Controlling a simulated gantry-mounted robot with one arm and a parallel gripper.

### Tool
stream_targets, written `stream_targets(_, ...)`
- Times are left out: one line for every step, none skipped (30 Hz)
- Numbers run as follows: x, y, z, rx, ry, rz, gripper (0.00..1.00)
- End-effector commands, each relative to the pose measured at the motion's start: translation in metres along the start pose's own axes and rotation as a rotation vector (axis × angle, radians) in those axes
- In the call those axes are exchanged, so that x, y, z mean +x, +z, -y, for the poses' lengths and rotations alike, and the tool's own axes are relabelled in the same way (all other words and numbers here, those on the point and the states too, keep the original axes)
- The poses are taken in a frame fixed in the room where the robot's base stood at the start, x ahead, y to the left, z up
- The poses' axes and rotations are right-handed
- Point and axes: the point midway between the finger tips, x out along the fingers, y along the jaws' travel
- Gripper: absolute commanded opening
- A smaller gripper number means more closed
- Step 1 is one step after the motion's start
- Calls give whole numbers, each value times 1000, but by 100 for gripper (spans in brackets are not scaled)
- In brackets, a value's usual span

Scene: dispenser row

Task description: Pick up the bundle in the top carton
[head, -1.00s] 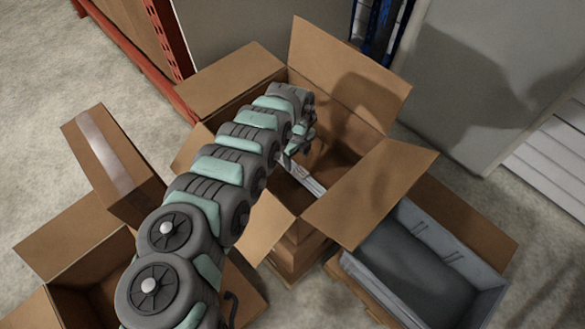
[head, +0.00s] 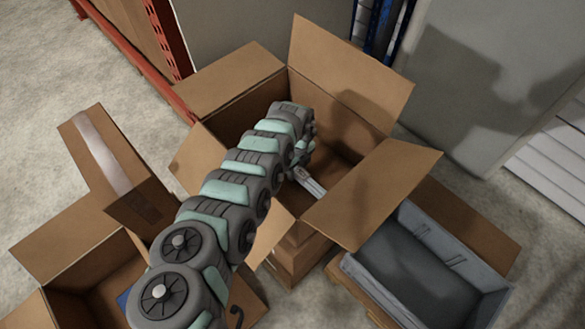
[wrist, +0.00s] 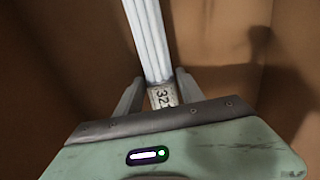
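The bundle (head: 309,182) is a pale, narrow pack of long rods with a label band. It lies slanted inside the open top carton (head: 255,75). In the wrist view the bundle (wrist: 150,40) runs up from between my fingers, and its label end shows "32". My gripper (wrist: 160,78) has one finger on each side of that labelled end. The fingers look spread slightly wider than the bundle, though contact is hard to judge. In the head view my gripper (head: 300,160) is inside the carton, partly hidden by my arm.
The top carton's raised flaps (head: 372,195) stand around the opening. A grey bin (head: 375,290) sits at lower right, and another open carton (head: 60,240) at lower left. The brown carton walls (wrist: 50,60) are close around my gripper.

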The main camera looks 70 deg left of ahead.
Motion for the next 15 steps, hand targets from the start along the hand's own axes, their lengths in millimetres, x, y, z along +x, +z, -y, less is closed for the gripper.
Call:
stream_targets(0, 0, 0, 0, 0, 0, 40)
stream_targets(0, 0, 0, 0, 0, 0, 38)
stream_targets(0, 0, 0, 0, 0, 0, 35)
stream_targets(0, 0, 0, 0, 0, 0, 32)
stream_targets(0, 0, 0, 0, 0, 0, 30)
stream_targets(0, 0, 0, 0, 0, 0, 26)
stream_targets(0, 0, 0, 0, 0, 0, 24)
stream_targets(0, 0, 0, 0, 0, 0, 21)
stream_targets(0, 0, 0, 0, 0, 0, 18)
stream_targets(0, 0, 0, 0, 0, 0, 16)
stream_targets(0, 0, 0, 0, 0, 0, 13)
stream_targets(0, 0, 0, 0, 0, 0, 10)
stream_targets(0, 0, 0, 0, -1, 0, 8)
stream_targets(0, 0, 0, 0, -1, 0, 5)
stream_targets(0, 0, 0, 0, 0, 0, 2)
